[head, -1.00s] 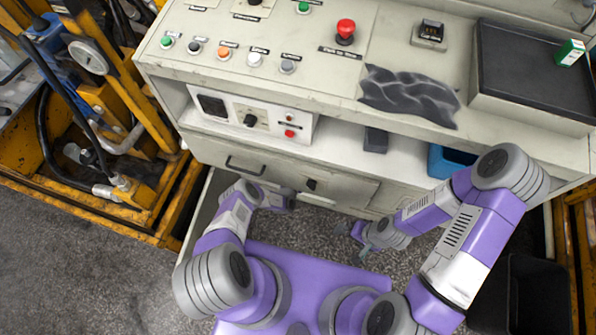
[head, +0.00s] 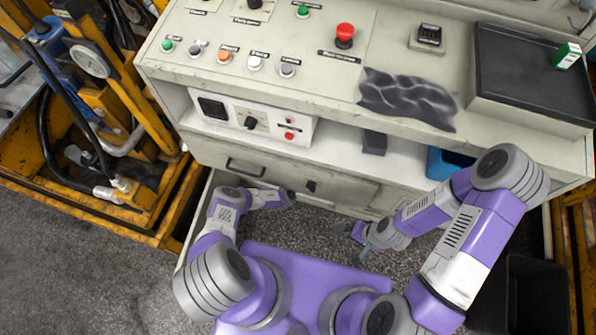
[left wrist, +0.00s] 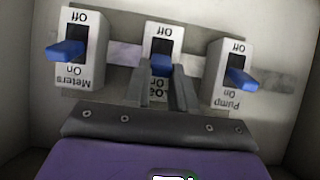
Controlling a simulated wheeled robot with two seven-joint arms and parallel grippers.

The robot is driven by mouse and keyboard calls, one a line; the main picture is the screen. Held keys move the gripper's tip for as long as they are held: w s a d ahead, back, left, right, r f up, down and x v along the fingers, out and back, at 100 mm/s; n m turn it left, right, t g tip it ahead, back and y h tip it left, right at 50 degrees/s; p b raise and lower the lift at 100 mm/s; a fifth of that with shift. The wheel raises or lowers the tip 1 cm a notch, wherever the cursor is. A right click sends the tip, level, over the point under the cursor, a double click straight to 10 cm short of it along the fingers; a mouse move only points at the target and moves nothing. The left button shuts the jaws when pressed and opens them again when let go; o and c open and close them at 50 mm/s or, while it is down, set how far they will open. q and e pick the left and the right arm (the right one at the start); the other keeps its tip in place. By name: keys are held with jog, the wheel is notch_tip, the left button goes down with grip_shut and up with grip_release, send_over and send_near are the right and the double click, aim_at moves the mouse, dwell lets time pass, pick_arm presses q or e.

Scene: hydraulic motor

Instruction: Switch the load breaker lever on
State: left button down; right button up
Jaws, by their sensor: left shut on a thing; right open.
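The load breaker (left wrist: 163,32) is the middle one of three white breakers in the left wrist view, where its labels appear upside down. Its blue lever (left wrist: 160,66) lies between the fingertips of my left gripper (left wrist: 162,75), which is shut on it. The fingers partly cover the lever and the "On" label, so I cannot tell its exact position. In the head view my left gripper (head: 290,197) is at the cabinet front; the breakers are hidden there. My right gripper (head: 358,238) is open and empty, low in front of the cabinet.
The meters breaker lever (left wrist: 66,51) and pump breaker lever (left wrist: 240,79) stand close on either side. Above is a control panel with buttons and a red emergency stop (head: 344,35). A black tray (head: 520,85) is at right. Yellow machinery (head: 130,200) stands at left.

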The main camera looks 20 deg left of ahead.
pick_arm(q)
jog(key=shift+s+f, duration=0.1)
jog(key=c, duration=0.9)
grip_release()
jog(key=p+v, duration=0.4)
jog(key=v, duration=0.3)
jog(key=shift+s, duration=0.2)
jog(key=shift+s, duration=0.1)
